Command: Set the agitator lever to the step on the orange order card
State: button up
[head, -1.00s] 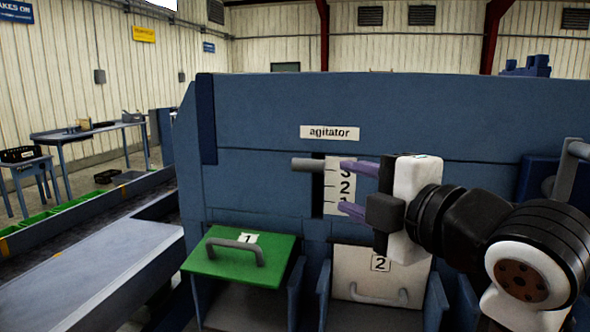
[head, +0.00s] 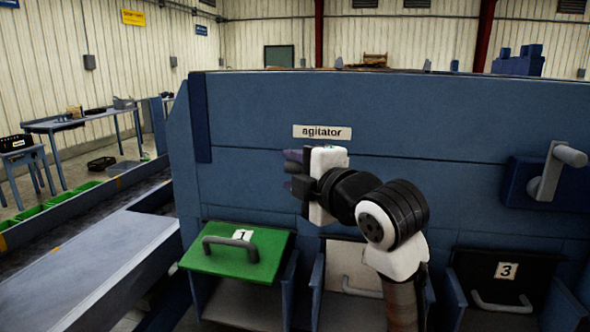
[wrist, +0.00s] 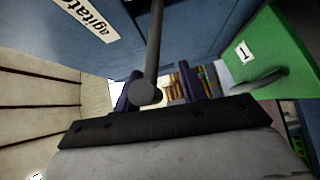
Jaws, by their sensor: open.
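The agitator label (head: 322,132) is on the blue machine panel and also shows in the wrist view (wrist: 88,18). My gripper (head: 291,171) is open, just below the label, in front of the panel. In the wrist view the grey agitator lever (wrist: 154,45) is a rod with a round end, reaching into the gap between the open fingers (wrist: 166,90). Its end lies closer to the left finger; I cannot tell whether it touches. In the head view my gripper hides the lever and its number scale. No orange order card is in view.
Below the panel are a green flap marked 1 (head: 238,254), a pale flap partly behind my arm (head: 346,262) and a dark flap marked 3 (head: 506,270). A grey crank handle (head: 553,172) juts out at right. A grey chute (head: 90,270) lies at left.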

grip_shut()
jog(key=shift+w+d+r, duration=0.1)
jog(key=shift+w+r, duration=0.1)
jog(key=shift+r, duration=0.55)
grip_release()
jog(key=shift+w, duration=0.1)
jog(key=f+b+v, duration=0.1)
jog(key=b+v, duration=0.2)
jog(key=v, duration=1)
jog(key=shift+s+d+r+b, duration=0.15)
jog(key=shift+s+r+b, duration=0.15)
jog(key=shift+s+r, duration=0.15)
jog(key=shift+f, duration=0.1)
